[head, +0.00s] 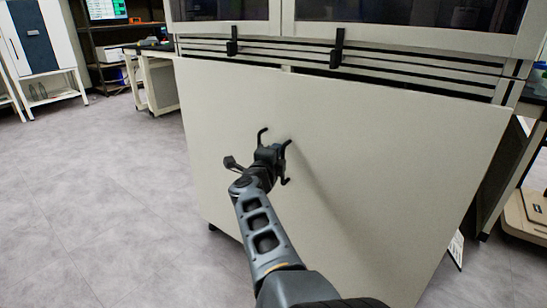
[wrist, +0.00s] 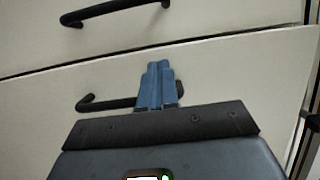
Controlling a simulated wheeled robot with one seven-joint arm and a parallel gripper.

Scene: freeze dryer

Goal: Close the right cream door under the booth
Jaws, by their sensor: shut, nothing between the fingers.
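The cream front under the booth fills the middle of the head view. The right cream door (head: 420,160) has a black bar handle (head: 287,160); the left cream door (head: 215,130) has a similar handle (head: 262,136). Dark gaps show above the right door, but I cannot tell how far it stands open. My gripper (head: 271,153) is shut and empty, close to the front between the handles. In the wrist view its blue fingertips (wrist: 159,66) overlap one handle (wrist: 105,103) on the lower panel. Contact cannot be told. A thin dark seam separates this panel from the other.
Slatted vents (head: 400,68) and a glazed sash with two black pulls (head: 337,48) lie above the doors. Grey floor (head: 110,190) is clear at the left. A beige object (head: 528,215) stands on the floor at the far right.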

